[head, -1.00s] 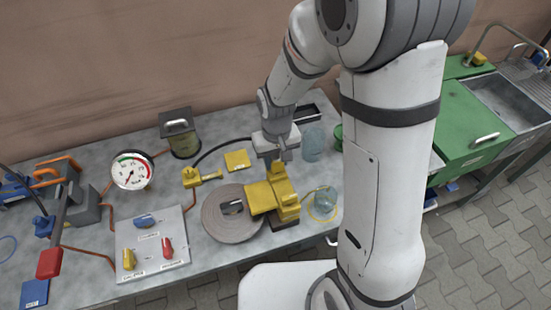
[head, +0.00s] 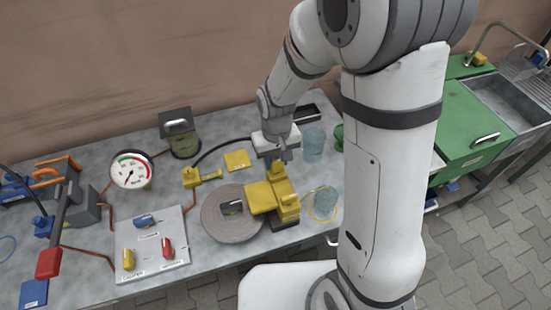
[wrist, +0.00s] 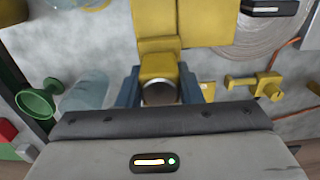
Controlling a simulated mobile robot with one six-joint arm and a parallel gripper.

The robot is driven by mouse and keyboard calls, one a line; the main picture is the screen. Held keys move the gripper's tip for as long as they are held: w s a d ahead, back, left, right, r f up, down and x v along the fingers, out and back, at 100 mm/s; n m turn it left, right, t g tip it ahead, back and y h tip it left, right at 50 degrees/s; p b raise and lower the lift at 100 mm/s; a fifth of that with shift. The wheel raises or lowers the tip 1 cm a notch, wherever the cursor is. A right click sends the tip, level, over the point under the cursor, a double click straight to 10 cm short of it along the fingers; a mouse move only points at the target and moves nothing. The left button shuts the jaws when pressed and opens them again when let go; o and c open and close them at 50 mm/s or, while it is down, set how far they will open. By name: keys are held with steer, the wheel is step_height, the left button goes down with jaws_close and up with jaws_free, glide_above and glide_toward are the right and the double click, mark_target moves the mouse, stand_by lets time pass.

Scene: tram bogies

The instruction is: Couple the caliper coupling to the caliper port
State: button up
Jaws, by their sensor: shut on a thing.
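My gripper (head: 279,157) points down over the yellow caliper (head: 258,198), which sits at the right edge of the grey brake disc (head: 222,224). In the wrist view its blue fingers (wrist: 160,90) are shut on a yellow block with a round grey end, which I take as the caliper coupling (wrist: 160,65). The coupling stands at the caliper's rear part and looks in line with it and against it. The caliper port is hidden under the coupling, so I cannot tell whether they are locked. A black hose (head: 211,150) curves from the left towards my gripper.
A yellow holder (head: 208,177) and a yellow plate (head: 237,160) lie left of my gripper. Clear jars (head: 313,142) stand close on the right. A gauge (head: 132,169) and a panel with coloured knobs (head: 152,243) are further left.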

steer(key=shift+f+b, duration=0.55)
steer(key=shift+f, duration=0.1)
steer(key=o, duration=1)
steer(key=shift+r, duration=0.1)
step_height(320, 180, up, 8)
steer(key=shift+f, duration=0.15)
steer(key=s+d+r+m+t, duration=0.1)
steer(key=s+d+r, duration=0.2)
steer(key=s+d, duration=0.1)
steer(key=s+d+r+m+t, duration=0.1)
steer(key=s+d+r, duration=0.2)
steer(key=s+d, duration=0.1)
steer(key=s+d+r+m+t, duration=0.1)
steer(key=s+d+r, duration=0.3)
steer(key=shift+s+d, duration=0.1)
steer(key=shift+s, duration=0.2)
